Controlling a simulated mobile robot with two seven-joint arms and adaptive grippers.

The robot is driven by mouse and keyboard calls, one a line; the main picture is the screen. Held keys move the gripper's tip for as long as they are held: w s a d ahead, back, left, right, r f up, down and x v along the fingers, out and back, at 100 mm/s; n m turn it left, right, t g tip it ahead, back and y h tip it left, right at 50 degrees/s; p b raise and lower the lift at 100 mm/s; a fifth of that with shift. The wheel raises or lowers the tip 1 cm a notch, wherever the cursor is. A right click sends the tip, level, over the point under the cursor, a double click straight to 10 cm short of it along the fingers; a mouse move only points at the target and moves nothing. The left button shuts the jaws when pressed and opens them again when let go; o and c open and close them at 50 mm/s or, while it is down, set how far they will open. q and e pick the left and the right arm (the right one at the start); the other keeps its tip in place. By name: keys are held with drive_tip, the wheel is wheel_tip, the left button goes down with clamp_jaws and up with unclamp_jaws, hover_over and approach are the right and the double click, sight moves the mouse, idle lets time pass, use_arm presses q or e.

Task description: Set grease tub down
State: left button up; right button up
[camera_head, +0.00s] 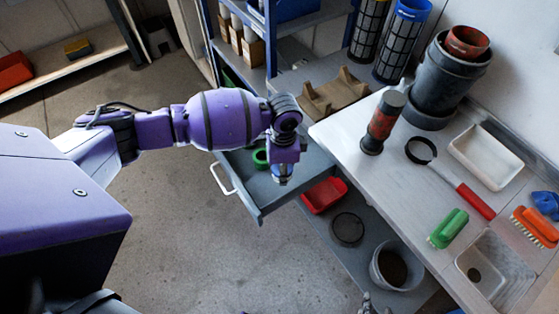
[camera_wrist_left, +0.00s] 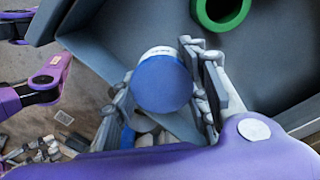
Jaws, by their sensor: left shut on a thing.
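The grease tub (camera_wrist_left: 163,84), with a round blue lid and a white rim, sits between the fingers of my left gripper (camera_wrist_left: 160,95), which is shut on it. In the head view, the tub (camera_head: 282,175) shows small below the left wrist, over the open grey drawer (camera_head: 258,196). The drawer also shows in the left wrist view (camera_wrist_left: 115,42). I cannot tell whether the tub touches the drawer floor. My right gripper (camera_head: 373,305) shows only partly at the bottom edge of the head view; its fingers are too small to judge.
A green ring (camera_wrist_left: 221,10) lies in the drawer near the tub. The drawer's white handle (camera_head: 222,180) faces left. A red bin (camera_head: 324,195) and a grey bucket (camera_head: 396,265) stand on the lower shelf. The bench (camera_head: 345,135) holds a red-black bottle (camera_head: 382,122), brushes and trays.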

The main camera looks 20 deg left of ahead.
use_arm(q)
drive_tip(key=shift+f, duration=2.65)
drive_tip(key=shift+f+b, duration=0.2)
drive_tip(key=shift+b, duration=0.1)
drive_tip(key=o, duration=1.2)
drive_tip(key=shift+r, duration=0.1)
wheel_tip(320, 180, up, 12)
drive_tip(key=shift+w+r+p, duration=0.1)
drive_tip(key=shift+w+p, duration=0.05)
drive_tip(key=shift+p, duration=0.55)
